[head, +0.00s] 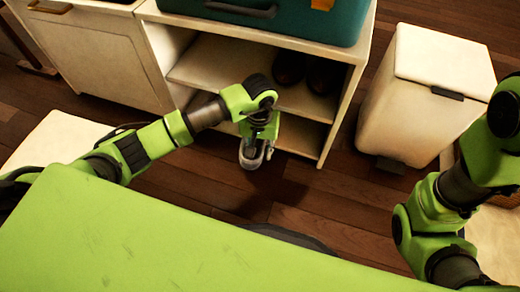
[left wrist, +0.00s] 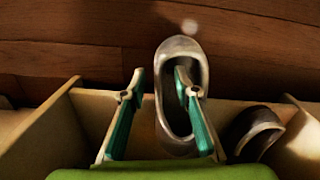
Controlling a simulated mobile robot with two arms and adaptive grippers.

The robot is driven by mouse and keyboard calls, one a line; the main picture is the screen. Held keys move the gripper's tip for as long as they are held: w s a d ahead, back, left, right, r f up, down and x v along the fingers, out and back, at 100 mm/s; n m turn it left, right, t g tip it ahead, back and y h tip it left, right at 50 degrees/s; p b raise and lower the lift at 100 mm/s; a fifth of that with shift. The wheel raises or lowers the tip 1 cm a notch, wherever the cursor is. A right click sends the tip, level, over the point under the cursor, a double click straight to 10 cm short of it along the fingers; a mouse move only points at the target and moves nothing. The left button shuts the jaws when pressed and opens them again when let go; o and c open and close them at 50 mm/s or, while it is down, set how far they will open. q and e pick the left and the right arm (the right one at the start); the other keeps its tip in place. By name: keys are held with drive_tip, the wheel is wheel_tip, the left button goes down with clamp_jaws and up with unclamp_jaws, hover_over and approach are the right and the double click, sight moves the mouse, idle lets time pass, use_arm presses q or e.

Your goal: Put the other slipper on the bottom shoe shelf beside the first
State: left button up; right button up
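A grey slipper (head: 250,157) hangs over or lies at the front edge of the bottom shoe shelf, toe outward, under my left gripper (head: 262,143). In the left wrist view the slipper (left wrist: 163,112) straddles the shelf's front edge. My left gripper's fingers (left wrist: 159,82) are apart: one is outside the slipper's left side, the other over its opening, with a gap at the left finger. The first slipper (left wrist: 256,132) is on the bottom shelf to the right there, spaced from this one. Whether the grey slipper touches the shelf is unclear. My right gripper is out of view.
The white shoe shelf (head: 340,105) holds dark shoes (head: 290,68) on its upper level and a teal case (head: 330,22) on top. A white bin (head: 418,100) stands to the right. Wooden floor (head: 330,190) in front is clear.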

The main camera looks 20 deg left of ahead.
use_arm(q)
wheel_tip(320, 180, up, 12)
idle(0.6)
drive_tip(key=shift+s, duration=0.1)
